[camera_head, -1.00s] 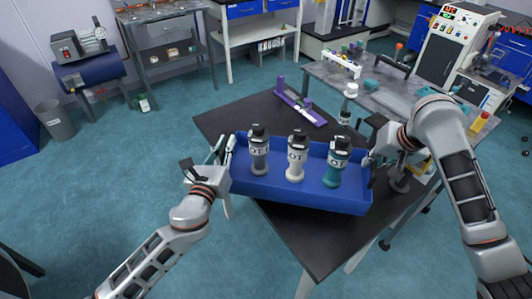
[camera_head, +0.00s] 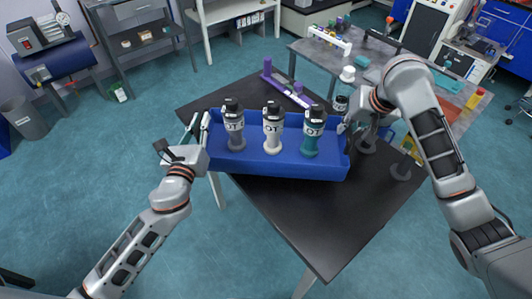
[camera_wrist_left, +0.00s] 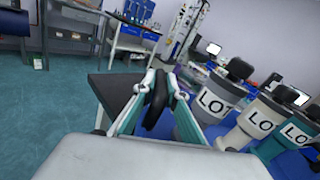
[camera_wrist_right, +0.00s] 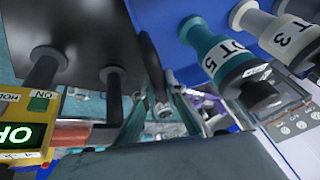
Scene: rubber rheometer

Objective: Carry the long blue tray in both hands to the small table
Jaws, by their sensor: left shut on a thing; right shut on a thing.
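The long blue tray (camera_head: 285,166) is level and carries three upright bottles: grey (camera_head: 235,132), white (camera_head: 272,132) and teal (camera_head: 312,136). It is over the black-topped table (camera_head: 300,215), and its left end juts past the table's left edge. I cannot tell whether its underside touches the top. My left gripper (camera_head: 203,128) is shut on the tray's left end. My right gripper (camera_head: 349,128) is shut on its right end, with its fingertips partly hidden. The teal bottle (camera_wrist_right: 210,48) also shows close by in the right wrist view.
A purple stand (camera_head: 288,87) and a white bottle (camera_head: 346,76) stand behind the tray. Small round-based stands (camera_head: 401,170) are at right. A grey-topped table (camera_head: 385,75) with a rack lies beyond. The black table's front part is clear, with open floor at left.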

